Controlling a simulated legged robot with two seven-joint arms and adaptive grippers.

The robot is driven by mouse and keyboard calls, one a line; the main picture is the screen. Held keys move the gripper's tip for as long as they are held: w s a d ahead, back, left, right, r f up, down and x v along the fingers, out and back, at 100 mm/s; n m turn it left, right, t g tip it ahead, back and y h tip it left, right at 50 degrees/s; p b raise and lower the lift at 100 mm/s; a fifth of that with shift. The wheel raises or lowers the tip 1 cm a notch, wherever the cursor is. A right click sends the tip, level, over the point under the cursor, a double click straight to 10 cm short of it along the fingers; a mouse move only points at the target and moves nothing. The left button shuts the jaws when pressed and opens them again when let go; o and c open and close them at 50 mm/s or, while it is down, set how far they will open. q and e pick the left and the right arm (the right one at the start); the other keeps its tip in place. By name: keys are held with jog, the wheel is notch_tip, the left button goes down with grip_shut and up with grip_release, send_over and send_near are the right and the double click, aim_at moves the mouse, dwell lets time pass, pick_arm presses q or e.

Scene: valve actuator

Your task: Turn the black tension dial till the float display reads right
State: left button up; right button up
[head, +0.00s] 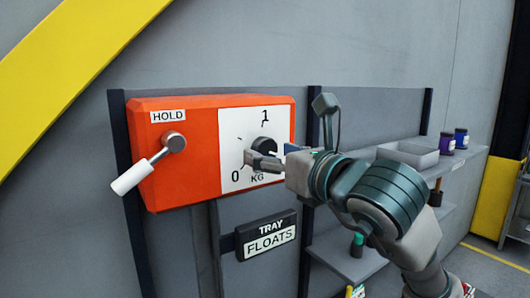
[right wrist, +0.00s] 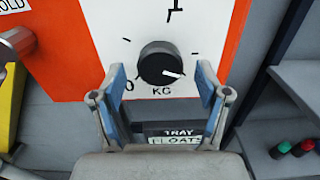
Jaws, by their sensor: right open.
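The black dial (head: 264,146) sits on the white scale plate of an orange box, between a 0 at lower left and a 1 at top. In the right wrist view the dial (right wrist: 157,60) has a white mark pointing right and slightly down. My right gripper (head: 264,160) is in front of the dial and partly hides it. In the wrist view its blue-padded fingers (right wrist: 160,72) are spread to either side of the dial, with gaps visible. The display (head: 268,236) below the box reads TRAY FLOATS. My left gripper is out of view.
A HOLD lever (head: 133,176) with a white handle sticks out from the box's left side. Right of the box, shelves carry a grey tray (head: 408,154) and dark jars (head: 453,141). Dark upright posts flank the panel.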

jog(key=v, duration=0.9)
jog(key=shift+s+d, duration=0.15)
jog(key=shift+d, duration=0.2)
jog(key=shift+a, duration=0.15)
